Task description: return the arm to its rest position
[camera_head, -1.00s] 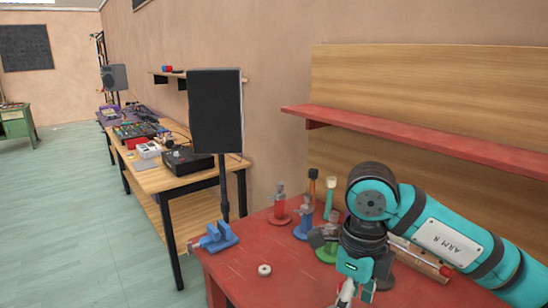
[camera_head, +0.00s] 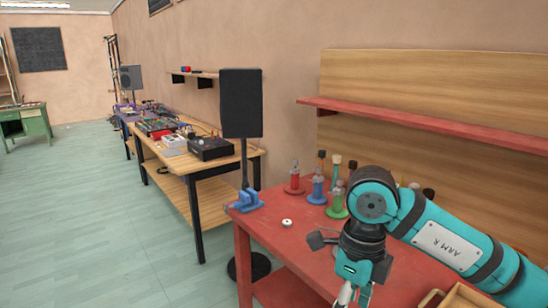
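My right arm, teal with dark joints and marked "ARM R", comes in from the right and bends down in front of the red table (camera_head: 290,240). Its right gripper (camera_head: 355,294) points down at the bottom edge of the view. The fingertips are partly cut off, so I cannot tell whether they are open or holding anything. My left gripper is not in view.
Several coloured stands, including a red one (camera_head: 294,182) and a blue one (camera_head: 317,190), stand at the table's back. A blue vise (camera_head: 247,201) and white ring (camera_head: 287,223) sit nearer. A wooden box (camera_head: 465,296) is lower right. Floor at left is clear.

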